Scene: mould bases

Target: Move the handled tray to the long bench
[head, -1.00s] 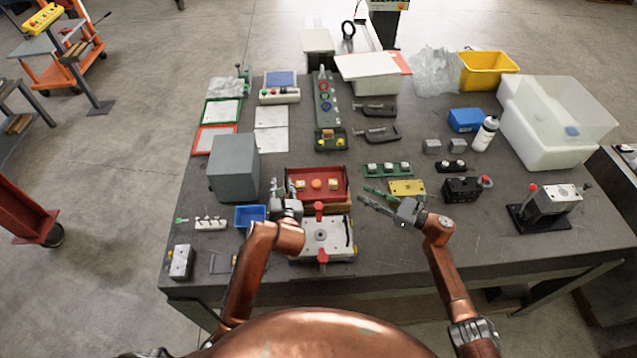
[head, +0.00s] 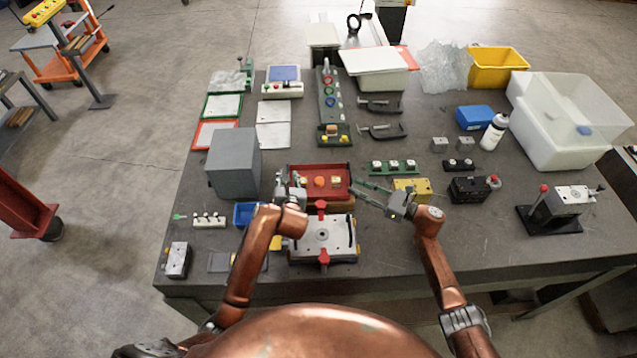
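The red tray (head: 345,170), which looks like the handled tray, stands on a brown base on the dark grey table. Small orange and pale blocks sit in it. My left gripper (head: 284,182) is at the tray's left end, close to or touching it; its fingers blend with the tray edge, so its hold is unclear. My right gripper (head: 360,191) points at the tray's right end with its fingers apart and nothing seen between them. The tray's handles are too small or hidden to make out. I cannot tell which surface is the long bench.
A metal plate fixture (head: 341,238) with red clamps stands just in front of the tray. A grey box (head: 233,163) and blue bin (head: 243,209) are to the left. A yellow block (head: 413,189) is by my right gripper.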

